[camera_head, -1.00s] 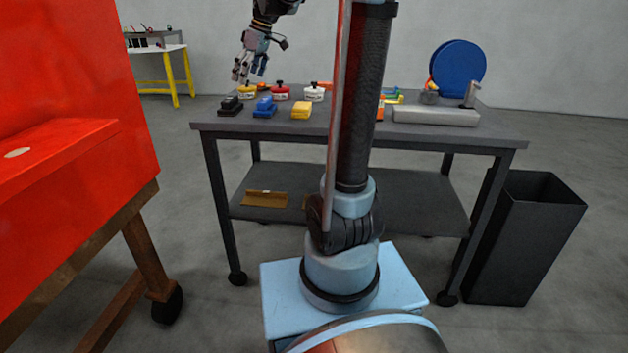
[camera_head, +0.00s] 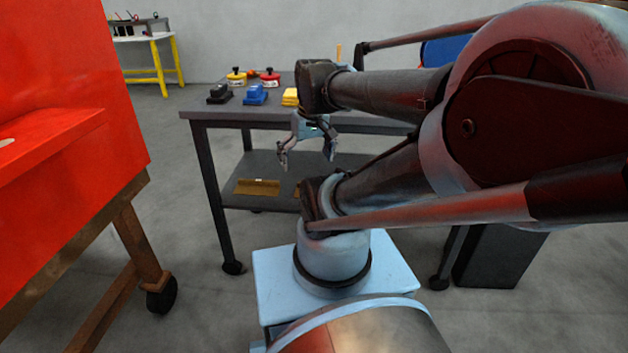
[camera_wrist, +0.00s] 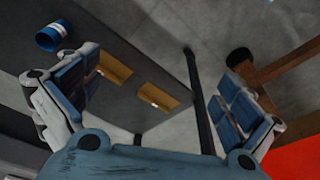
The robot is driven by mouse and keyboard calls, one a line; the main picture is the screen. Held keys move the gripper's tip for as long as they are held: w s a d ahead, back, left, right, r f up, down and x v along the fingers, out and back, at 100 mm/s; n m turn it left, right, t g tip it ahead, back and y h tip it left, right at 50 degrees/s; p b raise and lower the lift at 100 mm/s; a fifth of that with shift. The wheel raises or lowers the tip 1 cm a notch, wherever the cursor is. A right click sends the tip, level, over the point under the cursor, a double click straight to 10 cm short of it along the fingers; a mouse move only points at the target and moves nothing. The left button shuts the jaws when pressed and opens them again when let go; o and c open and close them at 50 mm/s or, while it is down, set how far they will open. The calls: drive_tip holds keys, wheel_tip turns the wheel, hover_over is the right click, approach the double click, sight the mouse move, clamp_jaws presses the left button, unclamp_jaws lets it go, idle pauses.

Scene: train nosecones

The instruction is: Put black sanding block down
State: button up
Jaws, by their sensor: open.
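The black sanding block (camera_head: 219,94) sits on the dark grey table top at its left end, beside a blue block (camera_head: 255,94). A yellow block (camera_head: 290,96) stands further right, partly hidden by my arm. My gripper (camera_head: 307,160) hangs in front of the table's front edge, below the top and well to the right of the black block. Its fingers are spread and nothing is between them. In the wrist view my gripper (camera_wrist: 165,110) also shows open and empty, with floor and table legs beyond it. The black block does not show there.
The table (camera_head: 230,115) has a lower shelf with a brown tray (camera_head: 257,187). Red and yellow knobbed tools stand behind the blocks. A large red panel (camera_head: 60,120) on a wooden stand is at left. A black bin (camera_head: 498,258) stands at right.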

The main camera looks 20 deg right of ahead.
sight(219, 86)
drive_tip(key=s+d+f+m, duration=0.1)
drive_tip(key=s+f, duration=0.2)
drive_tip(key=f, duration=0.1)
drive_tip(key=shift+s+d+f+m, duration=0.25)
drive_tip(key=shift+s+f+m, duration=0.05)
drive_tip(key=shift+s+f, duration=0.1)
drive_tip(key=shift+r, duration=0.1)
